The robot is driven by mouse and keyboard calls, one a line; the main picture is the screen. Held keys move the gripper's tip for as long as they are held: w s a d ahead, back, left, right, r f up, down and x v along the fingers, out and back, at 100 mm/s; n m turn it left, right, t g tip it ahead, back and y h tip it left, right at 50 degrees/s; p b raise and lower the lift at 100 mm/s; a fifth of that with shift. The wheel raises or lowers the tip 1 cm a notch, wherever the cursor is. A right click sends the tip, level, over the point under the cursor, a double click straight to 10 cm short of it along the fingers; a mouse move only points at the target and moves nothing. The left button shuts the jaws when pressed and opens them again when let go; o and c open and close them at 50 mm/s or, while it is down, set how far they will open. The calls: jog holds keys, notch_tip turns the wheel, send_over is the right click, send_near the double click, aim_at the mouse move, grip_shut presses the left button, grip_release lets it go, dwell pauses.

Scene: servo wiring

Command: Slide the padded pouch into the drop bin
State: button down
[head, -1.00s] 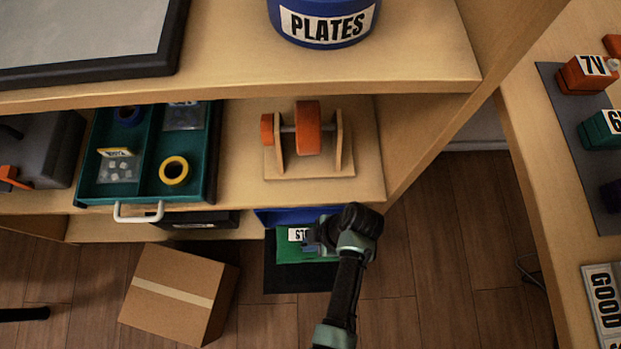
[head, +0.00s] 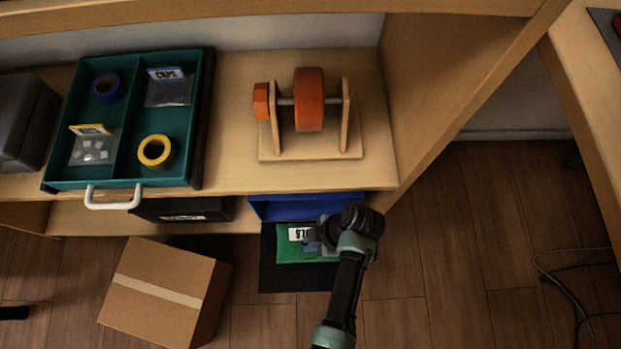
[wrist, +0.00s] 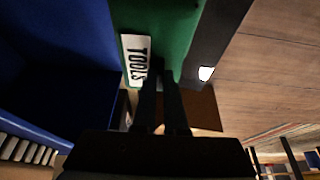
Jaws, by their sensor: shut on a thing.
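The padded pouch (head: 290,256) is green with a white label; in the wrist view the pouch (wrist: 178,30) fills the top middle and its label reads TOOLS. My gripper (head: 312,243) is shut on the pouch's near edge; in the wrist view its fingertips (wrist: 165,78) meet at the label side. A blue bin (head: 305,208), which looks like the drop bin, sits under the shelf just behind the pouch. Its blue wall (wrist: 60,45) shows at the left in the wrist view, beside the pouch. I cannot tell whether any of the pouch is inside.
A black panel or mat (head: 275,283) lies around and below the pouch. A cardboard box (head: 165,290) stands on the floor to the left. Above are a teal tray (head: 125,183) with a white handle and a wooden stand (head: 360,148) with an orange roll. The floor at right is mostly clear.

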jog(key=shift+f+b, duration=0.3)
jog(key=shift+f, duration=0.25)
jog(key=c, duration=0.9)
grip_release()
jog(key=shift+r, duration=0.1)
